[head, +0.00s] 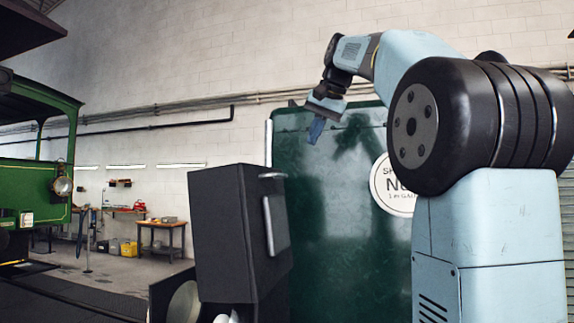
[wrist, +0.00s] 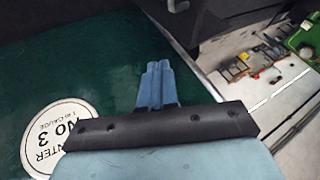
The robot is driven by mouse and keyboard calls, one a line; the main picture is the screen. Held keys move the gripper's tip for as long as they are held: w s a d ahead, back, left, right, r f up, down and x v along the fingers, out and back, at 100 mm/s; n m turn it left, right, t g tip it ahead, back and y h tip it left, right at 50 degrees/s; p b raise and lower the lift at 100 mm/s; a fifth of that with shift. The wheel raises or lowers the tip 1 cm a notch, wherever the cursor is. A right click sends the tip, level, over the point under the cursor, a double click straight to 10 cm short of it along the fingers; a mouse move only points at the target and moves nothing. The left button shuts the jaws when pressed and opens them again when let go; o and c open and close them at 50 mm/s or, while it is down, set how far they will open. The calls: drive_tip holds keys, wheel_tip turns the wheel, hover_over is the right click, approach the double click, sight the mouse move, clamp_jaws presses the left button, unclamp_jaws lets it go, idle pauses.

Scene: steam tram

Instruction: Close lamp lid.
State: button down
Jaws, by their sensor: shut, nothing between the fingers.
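The black lamp shows at the bottom of the head view. Its tall boxy upper part, which looks like the lid (head: 222,235), stands up and carries a flat grey plate or handle on its right side. Below left is a black part with a round pale opening (head: 182,305), cut off by the frame edge, with a shiny silver piece beside it. The hinge is not visible. My gripper (head: 316,132) is above and to the right of the lid, apart from it and pointing down. In the wrist view its blue fingers (wrist: 157,66) are together and empty.
A dark green panel (head: 335,210) with a round white sign (head: 393,188) stands behind the lamp and my arm. A green tram (head: 35,165) is at the left. A workbench (head: 163,226) stands by the back wall. Open air surrounds my gripper.

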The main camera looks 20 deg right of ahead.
drive_tip(key=w+a+f, duration=0.4)
drive_tip(key=w+f, duration=0.3)
drive_tip(key=w, duration=0.1)
drive_tip(key=shift+w+a, duration=0.3)
drive_tip(key=shift+w, duration=0.05)
idle(0.4)
